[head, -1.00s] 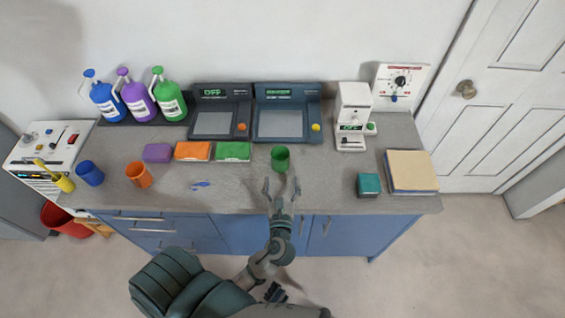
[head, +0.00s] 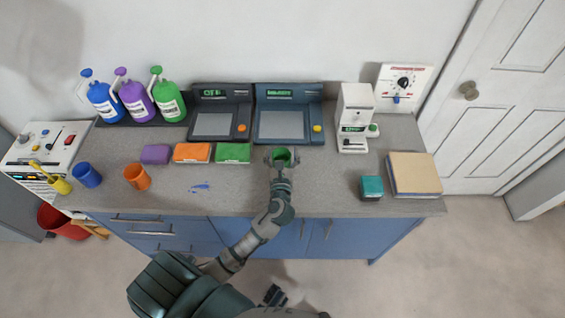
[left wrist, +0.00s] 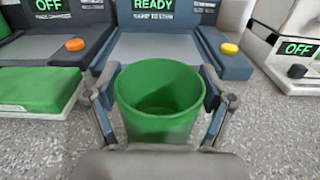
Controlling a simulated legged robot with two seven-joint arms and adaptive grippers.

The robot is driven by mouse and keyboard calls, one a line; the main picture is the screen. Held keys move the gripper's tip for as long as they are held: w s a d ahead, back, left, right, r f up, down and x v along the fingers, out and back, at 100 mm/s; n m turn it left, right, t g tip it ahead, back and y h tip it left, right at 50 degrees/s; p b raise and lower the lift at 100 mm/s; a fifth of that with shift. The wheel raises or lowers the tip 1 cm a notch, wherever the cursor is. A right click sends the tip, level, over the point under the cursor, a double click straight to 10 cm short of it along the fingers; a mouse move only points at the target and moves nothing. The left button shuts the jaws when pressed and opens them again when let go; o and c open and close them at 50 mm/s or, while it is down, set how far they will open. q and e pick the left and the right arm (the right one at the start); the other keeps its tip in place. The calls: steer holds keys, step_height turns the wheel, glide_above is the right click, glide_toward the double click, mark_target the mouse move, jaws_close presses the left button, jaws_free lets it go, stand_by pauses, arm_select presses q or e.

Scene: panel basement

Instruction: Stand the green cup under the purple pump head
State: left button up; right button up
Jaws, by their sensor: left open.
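The green cup (head: 281,154) stands upright on the counter in front of the right-hand dark machine. It fills the middle of the left wrist view (left wrist: 160,100), and it looks empty. My left gripper (head: 282,161) is open, with one finger on each side of the cup; I cannot tell whether they touch it. The purple bottle (head: 139,100) stands at the back left between a blue and a green one. Its purple pump head (head: 121,72) is on top.
Blue (head: 88,174) and orange (head: 137,177) cups stand at the left. Purple, orange and green blocks (head: 232,152) lie between the green cup and the bottles. A teal box (head: 371,187) and a book stack (head: 414,173) are at the right. A blue smear (head: 200,187) marks the counter.

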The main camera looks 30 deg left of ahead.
arm_select(q)
steer(key=shift+a, duration=0.2)
steer(key=shift+c, duration=0.8)
steer(key=shift+a+f, duration=0.1)
steer(key=c, duration=0.8)
steer(key=shift+c, duration=1)
steer(key=shift+d, duration=0.5)
steer(key=shift+c, duration=0.7)
steer(key=shift+a, duration=0.35)
steer(key=shift+c, duration=0.5)
